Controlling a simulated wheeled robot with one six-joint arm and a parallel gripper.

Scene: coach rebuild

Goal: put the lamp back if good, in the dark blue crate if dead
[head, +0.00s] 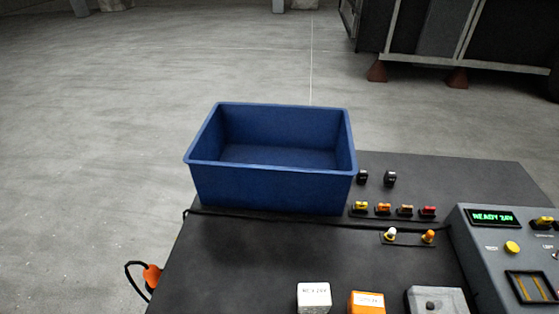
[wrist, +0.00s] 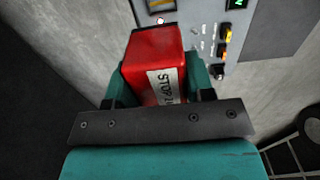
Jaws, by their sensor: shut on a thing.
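My gripper (wrist: 158,78) is shut on a red box-shaped lamp (wrist: 150,52) in the wrist view. One teal finger presses each side of it. My gripper and this lamp are not in the head view. The dark blue crate (head: 270,188) stands upright on the bench at centre in the head view. Its visible inside is empty. The grey tester (head: 470,240) stands at the right with a green "READY 24V" display (head: 493,217). A grey panel also lies beyond the lamp in the wrist view (wrist: 205,15).
A white box (head: 314,297), an orange box (head: 367,303) and a grey box (head: 437,301) sit at the bench's near edge. Small coloured parts (head: 394,209) line the bench right of the crate. An orange-ended cable (head: 152,275) hangs at the left edge. Bare bench (head: 250,265) lies before the crate.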

